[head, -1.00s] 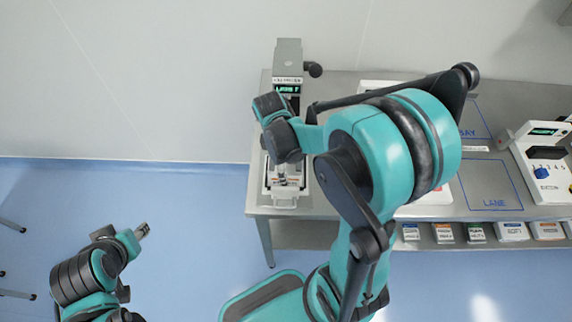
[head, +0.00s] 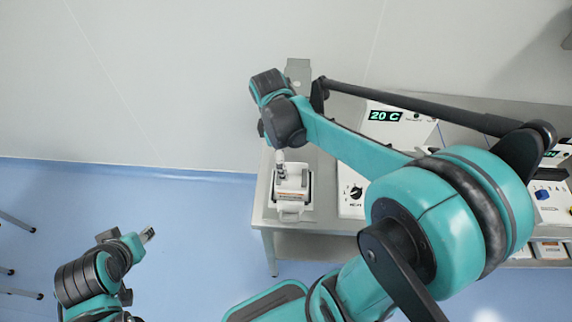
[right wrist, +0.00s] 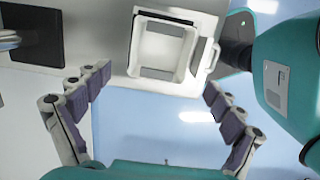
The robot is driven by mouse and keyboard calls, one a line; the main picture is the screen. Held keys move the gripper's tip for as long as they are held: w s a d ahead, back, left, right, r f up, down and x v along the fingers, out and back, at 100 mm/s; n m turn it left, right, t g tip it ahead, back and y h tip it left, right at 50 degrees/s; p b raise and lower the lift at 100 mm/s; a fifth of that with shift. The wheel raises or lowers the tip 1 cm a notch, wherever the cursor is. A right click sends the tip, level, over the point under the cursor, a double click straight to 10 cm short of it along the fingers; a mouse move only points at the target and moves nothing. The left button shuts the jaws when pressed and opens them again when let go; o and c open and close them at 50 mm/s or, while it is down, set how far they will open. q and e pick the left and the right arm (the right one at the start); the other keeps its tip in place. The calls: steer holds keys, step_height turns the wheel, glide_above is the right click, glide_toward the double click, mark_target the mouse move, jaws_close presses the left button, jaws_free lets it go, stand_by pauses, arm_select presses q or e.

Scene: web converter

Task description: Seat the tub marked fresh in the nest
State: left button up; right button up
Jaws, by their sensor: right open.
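A small white square holder with a front loop handle (head: 291,192) stands at the left end of the bench, with an orange-brown strip on it. In the right wrist view a white square frame with a loop handle (right wrist: 158,52) shows from above. I cannot tell whether it is the nest or a tub, and no fresh mark is readable. My right gripper (head: 280,157) is over the holder. In the wrist view its fingers (right wrist: 158,80) are spread wide, with nothing between the tips. My left gripper (head: 147,235) is over the floor, away from the bench; its jaws are unclear.
A white unit reading 20 C (head: 384,116) with a knob stands right of the holder. Another unit with a blue knob (head: 542,194) is at the far right. My right arm covers much of the bench. A lower shelf holds boxes (head: 549,250).

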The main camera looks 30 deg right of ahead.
steer(key=s+a+r+m+t+y, duration=0.1)
steer(key=s+a+r+m+t, duration=0.2)
steer(key=m, duration=0.8)
steer(key=shift+s+a+r+t, duration=0.15)
steer(key=shift+s+a+t, duration=1.2)
steer(key=shift+t, duration=1.05)
steer(key=shift+s+d, duration=0.1)
steer(key=shift+d, duration=0.1)
